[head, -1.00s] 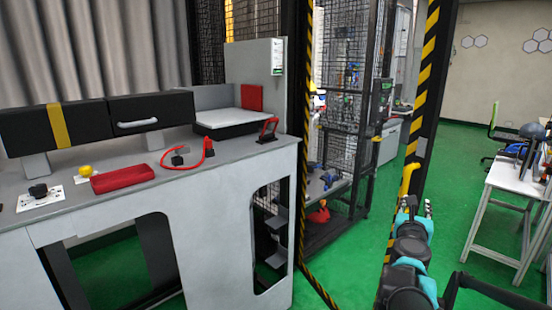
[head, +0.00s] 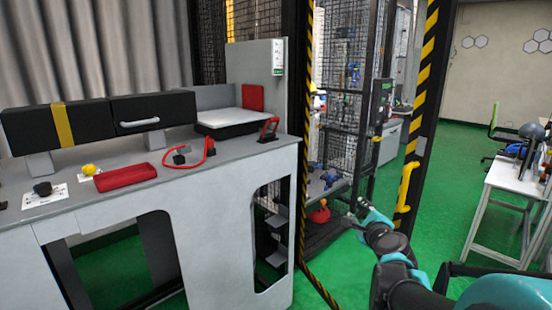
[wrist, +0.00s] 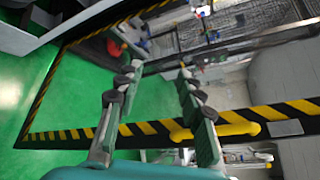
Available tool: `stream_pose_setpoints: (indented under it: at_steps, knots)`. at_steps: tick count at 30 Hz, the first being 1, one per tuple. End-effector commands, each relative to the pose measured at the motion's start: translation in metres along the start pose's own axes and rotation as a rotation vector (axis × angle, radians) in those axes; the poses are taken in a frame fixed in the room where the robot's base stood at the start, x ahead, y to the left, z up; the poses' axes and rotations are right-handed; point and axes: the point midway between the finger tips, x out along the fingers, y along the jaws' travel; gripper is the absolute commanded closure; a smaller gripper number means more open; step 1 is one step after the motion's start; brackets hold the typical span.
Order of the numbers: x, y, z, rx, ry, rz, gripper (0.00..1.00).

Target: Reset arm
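My arm reaches in from the lower right of the head view, and my gripper (head: 358,210) is at its end, in front of the cage opening. The wrist view shows the two fingers of my gripper (wrist: 158,70) spread apart with nothing between them. Green floor and the cage frame show past the fingertips. In the head view the gripper is small, and its fingers are hard to make out. It is clear of the grey workbench (head: 225,210) to its left.
A striped post with a yellow handle (head: 407,187) stands just right of my gripper; the handle also shows in the wrist view (wrist: 215,130). The mesh cage (head: 345,95) is behind. A white table (head: 505,176) stands at right. Green floor is open between.

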Motion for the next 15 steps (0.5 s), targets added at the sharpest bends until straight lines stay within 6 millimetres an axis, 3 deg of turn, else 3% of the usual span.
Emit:
stream_pose_setpoints:
  at_steps: [3,5,9,12,15]
  knots:
    - [0.002,0.059,0.019,-0.4,-0.085,0.209,0.62]
    - [-0.003,0.093,0.021,-0.641,-0.143,0.332,0.62]
    - [-0.028,0.162,0.003,-1.181,-0.299,0.611,0.62]
    - [-0.049,0.19,-0.02,-1.494,-0.41,0.787,0.62]
    - [-0.068,0.203,-0.043,-1.718,-0.503,0.928,0.62]
